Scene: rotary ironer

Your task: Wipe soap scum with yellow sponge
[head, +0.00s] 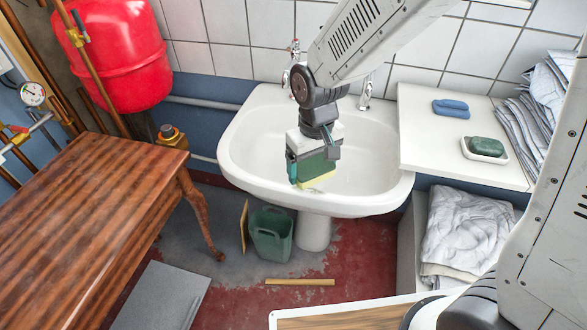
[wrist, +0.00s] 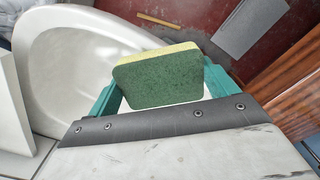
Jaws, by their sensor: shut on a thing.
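The yellow sponge (head: 318,181) has a dark green scouring side; it also shows in the wrist view (wrist: 158,80). My gripper (head: 311,171) is shut on the sponge, with a teal finger at each side of it in the wrist view (wrist: 160,88). It holds the sponge over the front part of the white washbasin (head: 240,150), near the front rim. Whether the sponge touches the basin I cannot tell. A faint greyish mark (head: 320,190) shows just below the sponge; I cannot tell whether it is soap scum. My gripper and arm hide part of the bowl.
A white counter (head: 430,150) on the right carries a blue cloth (head: 451,108) and green soap (head: 486,146) in a dish. Two taps stand at the basin's back.

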